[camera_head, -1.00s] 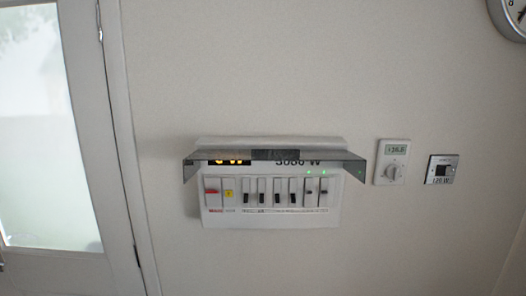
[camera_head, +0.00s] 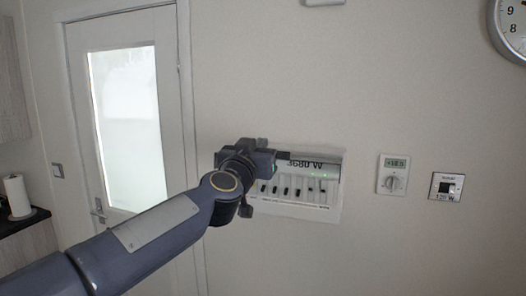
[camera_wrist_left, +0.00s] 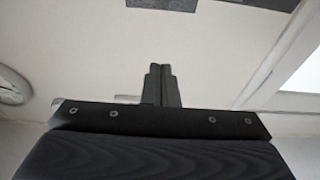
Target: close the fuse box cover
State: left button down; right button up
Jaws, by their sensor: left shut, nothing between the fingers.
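The white fuse box (camera_head: 298,207) with a row of switches and a "3680 W" readout is on the wall in the head view. Its grey see-through cover (camera_head: 325,162) shows as a thin dark edge across the upper part, with the switches uncovered below. My left gripper (camera_head: 284,156) is at the upper left of the box and hides that part of it and of the cover. Whether it touches the cover I cannot tell. In the left wrist view the fingers (camera_wrist_left: 161,82) are together and empty. My right gripper is not in view.
A thermostat (camera_head: 393,174) and a small square panel (camera_head: 446,187) are on the wall right of the box. A clock (camera_head: 510,28) is at the upper right. A door (camera_head: 125,120) is at the left, with a paper roll (camera_head: 18,197) beyond it.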

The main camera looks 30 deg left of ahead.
pick_arm(q)
jog(key=x, duration=0.9)
jog(key=f+b, duration=0.1)
jog(key=f, duration=0.2)
jog(key=f+b, duration=0.1)
jog(key=shift+s+d+f+b, duration=0.15)
jog(key=shift+s+d+b, duration=0.15)
jog(key=shift+s, duration=0.1)
